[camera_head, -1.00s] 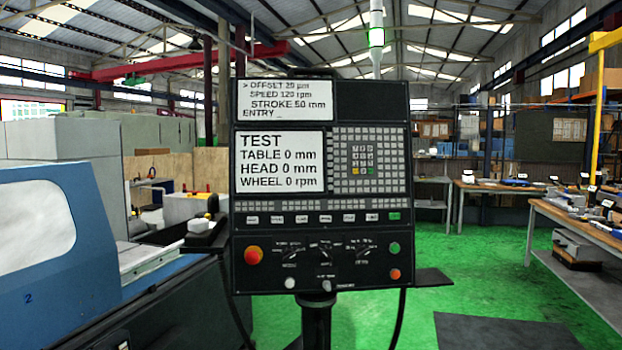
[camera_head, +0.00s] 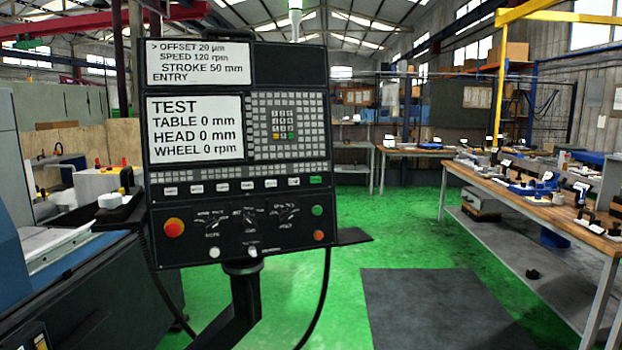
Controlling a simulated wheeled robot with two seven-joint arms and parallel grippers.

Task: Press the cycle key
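The black control panel (camera_head: 350,235) of the grinder stands upright on a post, left of centre. Its upper screen (camera_head: 199,62) reads OFFSET 20 µm, SPEED 120 rpm, STROKE 50 mm and ENTRY. Its lower screen (camera_head: 195,127) reads TEST, with table, head and wheel at 0. A row of white keys (camera_head: 221,187) ends at the right in a green key (camera_head: 316,181). Below are a red-orange button (camera_head: 174,228), rotary knobs (camera_head: 248,215), a green button (camera_head: 317,211) and an orange button (camera_head: 319,236). Which one is the cycle key is too small to read. Neither gripper shows.
The blue-grey grinder (camera_head: 90,285) fills the lower left. A wooden workbench (camera_head: 520,197) with tools stands at the right. A dark mat (camera_head: 440,305) lies on the open green floor (camera_head: 385,225) between panel and bench.

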